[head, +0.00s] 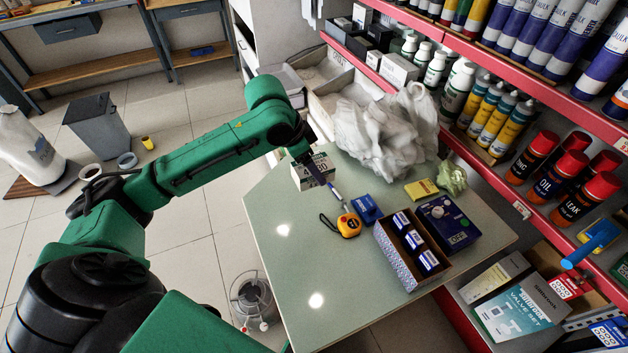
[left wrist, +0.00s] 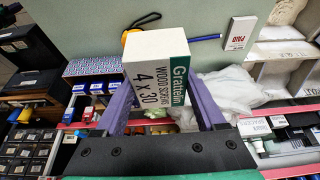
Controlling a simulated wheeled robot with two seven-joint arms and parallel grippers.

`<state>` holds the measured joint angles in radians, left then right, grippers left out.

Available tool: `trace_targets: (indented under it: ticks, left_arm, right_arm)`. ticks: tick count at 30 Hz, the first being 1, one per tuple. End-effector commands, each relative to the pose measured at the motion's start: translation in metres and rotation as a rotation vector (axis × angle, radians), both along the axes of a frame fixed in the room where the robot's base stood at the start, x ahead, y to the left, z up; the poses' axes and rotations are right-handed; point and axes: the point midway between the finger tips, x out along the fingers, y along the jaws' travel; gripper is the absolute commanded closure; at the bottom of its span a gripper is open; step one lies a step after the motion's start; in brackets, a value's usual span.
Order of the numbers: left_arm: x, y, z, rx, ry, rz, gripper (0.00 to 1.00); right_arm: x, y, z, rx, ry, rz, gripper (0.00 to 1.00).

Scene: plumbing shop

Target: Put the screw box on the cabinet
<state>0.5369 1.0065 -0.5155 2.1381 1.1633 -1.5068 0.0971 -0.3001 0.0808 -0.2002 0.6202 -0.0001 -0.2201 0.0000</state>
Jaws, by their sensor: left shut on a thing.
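The screw box (head: 312,172) is a small white and green carton marked wood screws 4 x 30. It shows large in the left wrist view (left wrist: 155,82), between two purple fingers. My left gripper (head: 316,163) is shut on it above the far left part of the grey-green table top (head: 290,270). In the head view my arm hides part of the grip, and I cannot tell the gap below the box. A white cabinet (head: 285,32) stands behind, left of the shelves; I cannot tell if it is the task's cabinet. My right gripper is not in view.
A tape measure (head: 349,225), a blue item (head: 367,209), a patterned box (head: 398,258) and a dark blue box (head: 447,224) lie on the table. White plastic bags (head: 385,130) and red-edged shelves (head: 470,170) border it. The table's near left part is clear.

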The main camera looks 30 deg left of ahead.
Motion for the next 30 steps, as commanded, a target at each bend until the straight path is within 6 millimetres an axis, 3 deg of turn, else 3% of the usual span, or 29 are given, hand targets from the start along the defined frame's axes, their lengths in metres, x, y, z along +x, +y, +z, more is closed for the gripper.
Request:
trace_targets:
  ticks: [6,11,17,21,27,30]
  left_arm:
    - [0.000,0.000,0.009,-0.001,-0.002,0.000,1.00]
    - [-0.006,-0.006,-0.005,-0.002,0.003,0.028,1.00]
    - [-0.036,-0.028,-0.053,-0.008,0.010,0.193,1.00]
    - [-0.068,-0.044,-0.078,-0.011,0.010,0.393,1.00]
    - [-0.101,-0.048,-0.086,-0.006,0.006,0.639,1.00]
    - [-0.106,-0.048,-0.086,-0.006,0.004,0.691,1.00]
  right_arm:
    - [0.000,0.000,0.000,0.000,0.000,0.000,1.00]
    - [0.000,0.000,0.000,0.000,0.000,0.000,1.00]
    - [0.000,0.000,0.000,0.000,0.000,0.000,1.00]
    - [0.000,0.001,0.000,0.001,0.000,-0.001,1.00]
    - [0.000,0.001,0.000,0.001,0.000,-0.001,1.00]
    - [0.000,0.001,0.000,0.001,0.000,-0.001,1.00]
